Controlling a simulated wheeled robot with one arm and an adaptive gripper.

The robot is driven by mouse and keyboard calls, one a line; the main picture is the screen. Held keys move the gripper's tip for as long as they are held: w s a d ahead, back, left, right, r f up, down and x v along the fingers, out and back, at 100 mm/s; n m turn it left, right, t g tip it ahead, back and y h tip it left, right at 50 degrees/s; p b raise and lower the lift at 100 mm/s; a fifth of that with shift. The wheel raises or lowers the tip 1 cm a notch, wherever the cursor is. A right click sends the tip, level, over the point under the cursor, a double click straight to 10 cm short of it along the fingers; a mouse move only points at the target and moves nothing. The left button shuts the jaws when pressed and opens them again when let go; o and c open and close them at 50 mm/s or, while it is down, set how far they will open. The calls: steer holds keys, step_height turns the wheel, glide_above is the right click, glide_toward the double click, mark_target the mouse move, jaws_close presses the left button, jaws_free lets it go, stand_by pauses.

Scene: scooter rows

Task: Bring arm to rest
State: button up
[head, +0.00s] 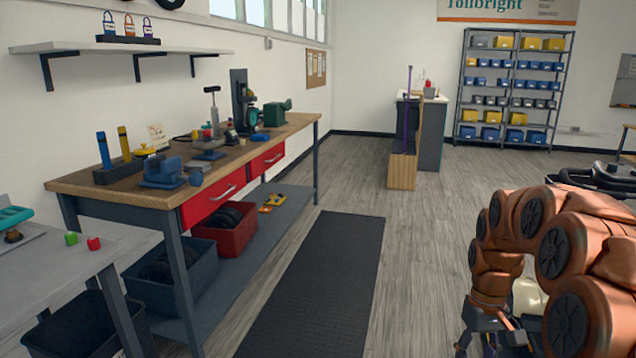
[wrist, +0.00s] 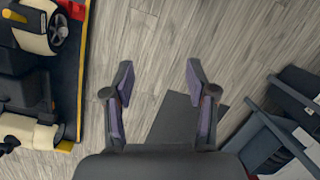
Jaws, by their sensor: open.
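My gripper (wrist: 158,95) is open and empty in the wrist view, its two fingers spread apart above the wood-look floor. In the head view my copper-coloured arm is bent at the right side, and the gripper (head: 492,345) hangs at the bottom edge, partly cut off. Nothing is between the fingers. Bare floor and part of a dark mat (wrist: 190,115) show beyond the fingers.
A workbench (head: 235,158) with red drawers stands along the left wall, a grey side table (head: 50,275) before it. A black mat (head: 325,270) lies on the floor. Scooter parts (wrist: 35,70) are at the left in the wrist view. The middle floor is clear.

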steer(key=s+a+r+p, duration=0.4)
steer(key=s+r+p, duration=0.2)
steer(key=s, duration=0.3)
steer(key=s+a+r+m+p, duration=0.1)
steer(key=s+a+r+p, duration=0.4)
steer(key=s+r, duration=0.4)
steer(key=s+a+r+p, duration=0.4)
steer(key=s+r+p, duration=0.3)
steer(key=s+r, duration=0.1)
steer(key=shift+s+a+r+t+h+p, duration=0.15)
steer(key=shift+s+t+h+p, duration=0.2)
steer(key=shift+s, duration=0.35)
